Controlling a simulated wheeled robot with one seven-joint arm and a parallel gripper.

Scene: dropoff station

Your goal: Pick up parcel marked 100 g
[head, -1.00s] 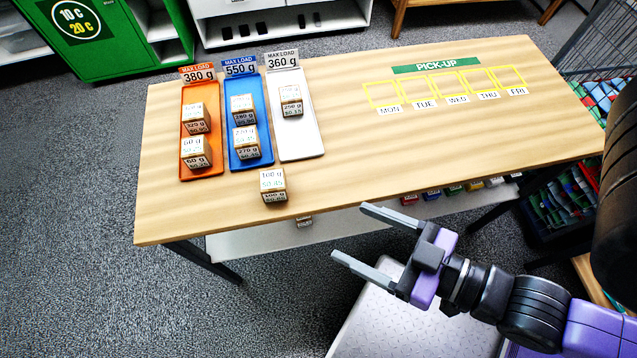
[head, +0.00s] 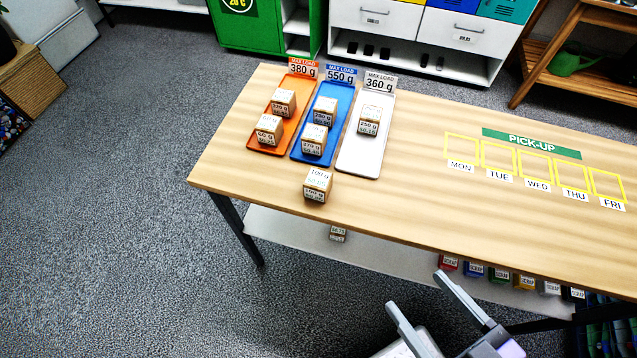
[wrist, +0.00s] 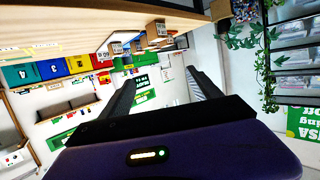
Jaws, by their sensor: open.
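The parcel marked 100 g (head: 317,185) is a small brown box with a white printed top. It stands alone on the bare wood near the front edge of the table (head: 400,210), in front of the trays. My gripper (head: 417,292) is open and empty in the head view, right of and nearer than the parcel, out beyond the table's front edge. In the wrist view the two open fingers (wrist: 158,90) have nothing between them. Several small boxes show beyond them there, and I cannot tell which is the 100 g parcel.
Orange (head: 259,142), blue (head: 300,153) and white (head: 358,168) trays with load signs hold other parcels behind it. A PICK-UP area (head: 531,143) with yellow day squares lies to the right. A lower shelf (head: 290,230) under the table holds another box. Table wood around the parcel is clear.

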